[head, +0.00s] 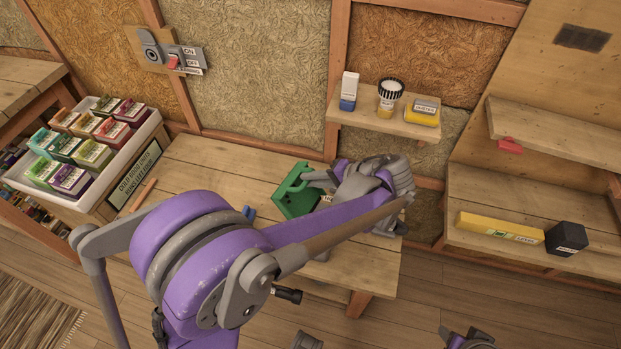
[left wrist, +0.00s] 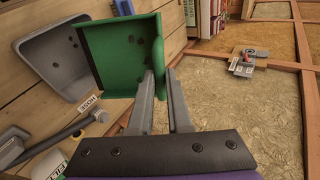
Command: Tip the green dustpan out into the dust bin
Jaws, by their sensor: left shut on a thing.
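The green dustpan (head: 292,196) is held above the workbench in the head view, tilted up on edge. In the left wrist view the dustpan (left wrist: 115,62) shows its inside with a few dark specks on it. My left gripper (head: 318,178) is shut on the dustpan's edge; its fingers (left wrist: 160,78) also show in the left wrist view. A grey open bin (left wrist: 50,50), likely the dust bin, is beside and partly behind the dustpan there; my arm hides it in the head view. A part of my right arm (head: 466,340) shows at the bottom edge; its jaws are unclear.
The workbench (head: 205,165) has free room on its left. A hose-labelled item (left wrist: 92,105) lies near the bin. A white crate (head: 140,152) of coloured boxes stands left.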

